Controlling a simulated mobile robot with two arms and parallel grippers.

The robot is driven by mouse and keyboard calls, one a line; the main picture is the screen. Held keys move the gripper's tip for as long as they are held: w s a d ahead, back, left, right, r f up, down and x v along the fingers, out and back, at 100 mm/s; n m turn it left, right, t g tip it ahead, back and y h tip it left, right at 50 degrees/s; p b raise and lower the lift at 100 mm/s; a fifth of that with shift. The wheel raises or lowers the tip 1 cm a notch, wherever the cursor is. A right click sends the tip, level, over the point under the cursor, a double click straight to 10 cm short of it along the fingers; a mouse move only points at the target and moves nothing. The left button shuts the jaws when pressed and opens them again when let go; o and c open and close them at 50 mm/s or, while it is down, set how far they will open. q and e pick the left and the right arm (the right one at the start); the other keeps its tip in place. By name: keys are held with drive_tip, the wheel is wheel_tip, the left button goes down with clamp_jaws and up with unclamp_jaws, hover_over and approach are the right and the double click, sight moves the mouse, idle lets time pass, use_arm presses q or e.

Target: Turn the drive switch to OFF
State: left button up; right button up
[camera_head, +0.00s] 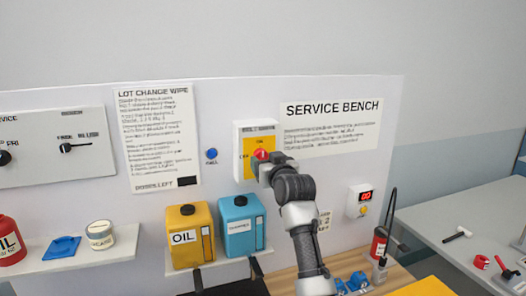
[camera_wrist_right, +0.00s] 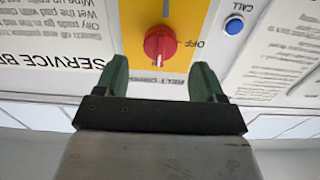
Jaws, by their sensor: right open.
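The drive switch is a red round knob (camera_head: 261,154) on a yellow plate (camera_head: 248,146) in a white box on the upright panel. In the right wrist view, which is upside down, the knob (camera_wrist_right: 160,43) has a white pointer line aimed at the picture's bottom, the plate's top side. The word OFF lies to the knob's right there, away from the pointer. My right gripper (camera_wrist_right: 161,68) is open and empty, its two green fingers spread to either side just short of the knob. In the head view my right gripper (camera_head: 264,166) partly covers the knob. My left gripper is not in view.
A blue CALL button (camera_head: 211,153) is beside the switch box. A yellow OIL can (camera_head: 190,236) and a blue can (camera_head: 242,226) stand on a shelf below.

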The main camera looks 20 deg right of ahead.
sight(263, 157)
drive_tip(key=w+p, duration=0.1)
drive_tip(key=w, duration=0.2)
drive_tip(key=shift+w+r, duration=0.1)
drive_tip(key=shift+r, duration=0.05)
drive_tip(key=shift+w+a, duration=0.1)
drive_tip(key=shift+w, duration=0.45)
drive_tip(key=c, duration=0.9)
